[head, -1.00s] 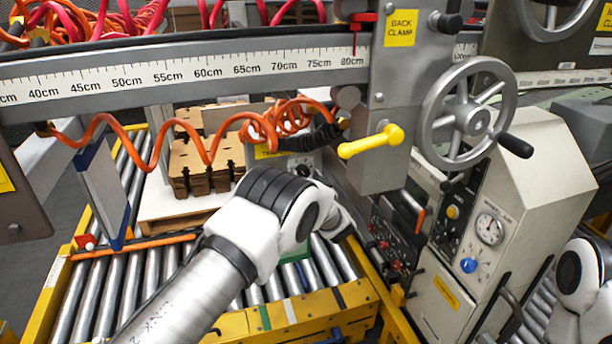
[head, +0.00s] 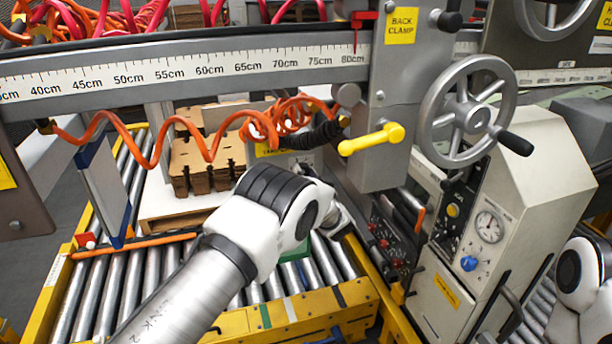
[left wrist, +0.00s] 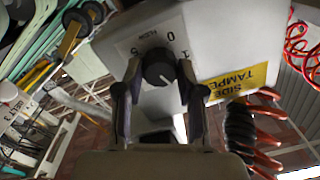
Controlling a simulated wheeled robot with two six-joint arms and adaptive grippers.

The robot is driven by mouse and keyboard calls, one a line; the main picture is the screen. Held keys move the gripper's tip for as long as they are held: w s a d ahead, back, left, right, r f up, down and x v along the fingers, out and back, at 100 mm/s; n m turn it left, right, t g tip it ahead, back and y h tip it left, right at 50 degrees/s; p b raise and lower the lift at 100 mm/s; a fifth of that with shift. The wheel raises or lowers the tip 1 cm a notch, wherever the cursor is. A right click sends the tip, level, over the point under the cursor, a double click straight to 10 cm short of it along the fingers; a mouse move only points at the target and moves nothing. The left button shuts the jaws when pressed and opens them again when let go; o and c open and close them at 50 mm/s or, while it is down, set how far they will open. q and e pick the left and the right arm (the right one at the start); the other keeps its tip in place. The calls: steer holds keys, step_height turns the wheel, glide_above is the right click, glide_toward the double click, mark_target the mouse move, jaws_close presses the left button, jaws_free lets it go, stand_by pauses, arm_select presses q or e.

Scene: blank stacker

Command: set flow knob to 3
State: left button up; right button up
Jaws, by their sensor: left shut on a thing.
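The flow knob (left wrist: 158,68) is a round black knob on a light panel, clear in the left wrist view. Its white pointer mark faces down and to the right in that view. The numerals 0 and 1 show above and right of it, and a 5 at its left; the numerals on the near side are hidden. My left gripper (left wrist: 160,80) has one finger on each side of the knob and is shut on it. In the head view my left arm's wrist (head: 338,212) reaches the grey tamper box (head: 302,160), and the fingers are largely hidden. My right gripper is out of view.
A yellow SIDE TAMPER label (left wrist: 240,80) and coiled orange hose (left wrist: 268,125) are close to the right finger. A yellow clamp handle (head: 370,140) and a grey handwheel (head: 465,115) stand right of my left arm. Stacked brown blanks (head: 205,165) are behind it.

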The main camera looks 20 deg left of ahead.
arm_select(q)
steer(key=m, duration=0.5)
steer(key=shift+f, duration=0.1)
steer(key=shift+m, duration=2.2)
steer(key=o, duration=1.1)
steer(key=shift+d, duration=0.1)
steer(key=shift+o, duration=0.2)
steer(key=v, duration=0.7)
steer(key=shift+s, duration=0.2)
